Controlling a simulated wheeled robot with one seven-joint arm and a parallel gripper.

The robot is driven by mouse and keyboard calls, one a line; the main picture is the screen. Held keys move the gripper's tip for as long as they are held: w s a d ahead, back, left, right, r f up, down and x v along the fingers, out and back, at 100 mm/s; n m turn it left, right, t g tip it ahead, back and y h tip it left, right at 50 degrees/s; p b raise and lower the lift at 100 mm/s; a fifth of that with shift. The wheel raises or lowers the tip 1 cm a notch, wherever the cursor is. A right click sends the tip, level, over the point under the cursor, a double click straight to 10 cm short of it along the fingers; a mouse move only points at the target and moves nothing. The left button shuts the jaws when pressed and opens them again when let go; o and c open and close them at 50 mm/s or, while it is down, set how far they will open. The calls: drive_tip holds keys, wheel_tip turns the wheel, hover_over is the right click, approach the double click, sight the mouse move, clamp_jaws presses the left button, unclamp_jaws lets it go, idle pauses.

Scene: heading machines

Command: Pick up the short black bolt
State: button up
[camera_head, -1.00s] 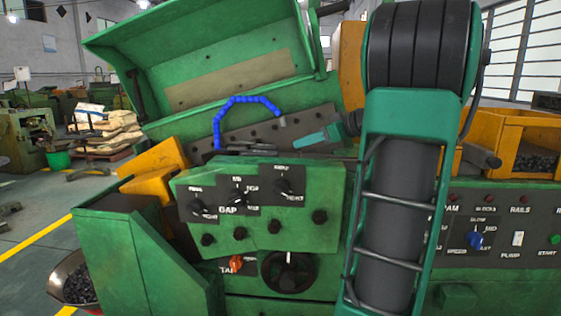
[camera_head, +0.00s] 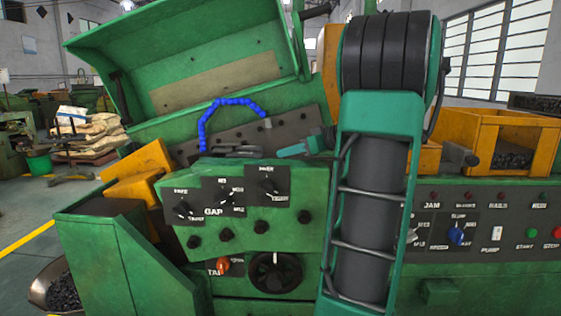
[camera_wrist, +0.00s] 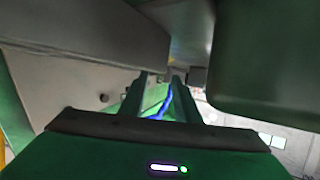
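I cannot make out a single short black bolt in either view. Small dark pieces (camera_head: 64,292) fill a metal bowl (camera_head: 40,287) at the lower left of the head view. More dark pieces (camera_head: 512,160) lie in a yellow bin (camera_head: 545,150) on the right; both piles are too small to tell the shapes. My gripper (camera_wrist: 160,79) shows in the wrist view with its two fingers apart and nothing seen between them but the background and a blue hose. In the head view my arm hides most of the gripper, which is near the machine's middle.
A green heading machine fills the head view. Its raised lid (camera_head: 190,60), blue hose (camera_head: 205,115), knob panel (camera_head: 225,205) and handwheel (camera_head: 275,272) are close to my arm. A button panel (camera_head: 490,220) is at right. Open floor (camera_head: 25,210) shows at far left.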

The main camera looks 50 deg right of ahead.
drive_tip(key=shift+x, duration=1.35)
drive_tip(key=shift+c, duration=0.5)
clamp_jaws()
